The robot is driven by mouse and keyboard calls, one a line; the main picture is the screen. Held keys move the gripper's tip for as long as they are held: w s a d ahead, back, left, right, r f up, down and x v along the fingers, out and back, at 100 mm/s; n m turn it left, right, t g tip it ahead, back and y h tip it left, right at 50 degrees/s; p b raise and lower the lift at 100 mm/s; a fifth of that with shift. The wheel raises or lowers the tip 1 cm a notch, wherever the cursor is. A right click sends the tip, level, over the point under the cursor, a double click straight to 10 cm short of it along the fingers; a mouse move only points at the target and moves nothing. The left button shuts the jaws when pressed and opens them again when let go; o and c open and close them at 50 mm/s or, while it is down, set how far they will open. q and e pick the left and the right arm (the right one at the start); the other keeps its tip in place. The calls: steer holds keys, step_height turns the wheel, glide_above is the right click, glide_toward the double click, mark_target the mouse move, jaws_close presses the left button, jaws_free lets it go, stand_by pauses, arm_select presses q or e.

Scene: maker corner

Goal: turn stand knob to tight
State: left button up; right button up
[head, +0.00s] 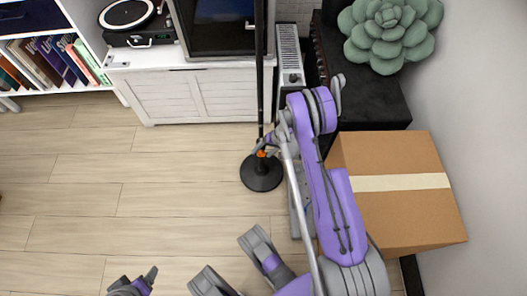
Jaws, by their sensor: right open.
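The stand is a thin black pole (260,70) rising from a round black base (262,178) on the floor, in the middle of the head view. A small orange knob (261,154) shows low on the pole, just above the base. My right gripper (264,147) is open at the knob, with its fingers close around or beside it. I cannot tell whether they touch it. The knob is partly covered by the fingers, and its setting cannot be read. My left gripper (138,282) is at the bottom edge, far from the stand and partly cut off.
A cardboard box (400,215) stands right of my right arm. Behind are a white cabinet (165,95) with a record player (130,18), a bookshelf (50,62), a white heater (289,60) and a succulent (388,32) on a black surface. The wooden floor at left is clear.

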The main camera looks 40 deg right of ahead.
steer(key=p+v, duration=0.3)
steer(key=v, duration=0.7)
steer(key=shift+s+r, duration=0.15)
steer(key=shift+r, duration=0.2)
steer(key=shift+d, duration=0.1)
